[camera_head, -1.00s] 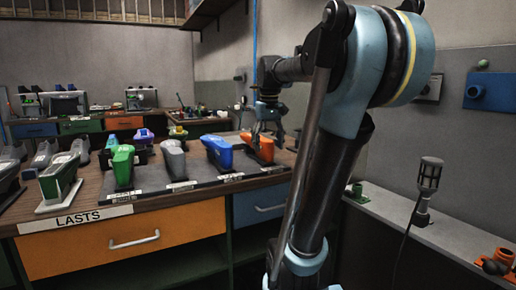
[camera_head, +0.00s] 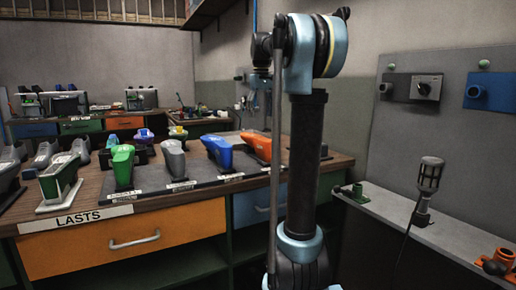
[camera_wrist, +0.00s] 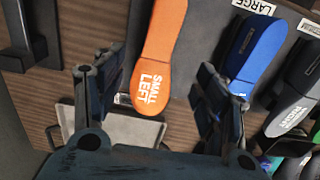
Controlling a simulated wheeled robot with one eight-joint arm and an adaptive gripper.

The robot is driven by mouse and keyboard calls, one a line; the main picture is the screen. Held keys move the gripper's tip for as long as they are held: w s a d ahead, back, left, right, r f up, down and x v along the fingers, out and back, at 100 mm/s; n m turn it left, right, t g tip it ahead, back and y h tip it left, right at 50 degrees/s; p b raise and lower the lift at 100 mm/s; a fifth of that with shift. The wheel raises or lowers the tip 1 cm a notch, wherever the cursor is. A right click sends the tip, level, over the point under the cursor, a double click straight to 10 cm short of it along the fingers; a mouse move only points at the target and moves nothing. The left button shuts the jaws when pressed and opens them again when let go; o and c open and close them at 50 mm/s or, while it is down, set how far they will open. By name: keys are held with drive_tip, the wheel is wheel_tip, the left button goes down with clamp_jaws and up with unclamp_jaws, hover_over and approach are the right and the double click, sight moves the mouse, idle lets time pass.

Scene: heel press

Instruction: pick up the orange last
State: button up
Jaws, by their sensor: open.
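The orange last (camera_head: 257,146) stands at the right end of the row on the dark mat on the bench, partly hidden by my arm. In the wrist view the orange last (camera_wrist: 160,60) shows its end lettered "SMALL LEFT". My gripper (camera_wrist: 158,66) is open, with one finger on each side of that end in the picture and gaps on both sides. The wrist view does not settle how far the fingers are above it.
A blue last (camera_head: 217,150) stands just left of the orange one; it also shows near my right finger in the wrist view (camera_wrist: 255,45). Grey (camera_head: 173,158) and green (camera_head: 122,166) lasts stand further left. A wall ledge (camera_head: 430,232) with a lamp is at the right.

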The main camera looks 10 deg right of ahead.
sight(261, 138)
wheel_tip(261, 138, down, 14)
drive_tip(key=shift+r, duration=0.1)
drive_tip(key=c, duration=1.4)
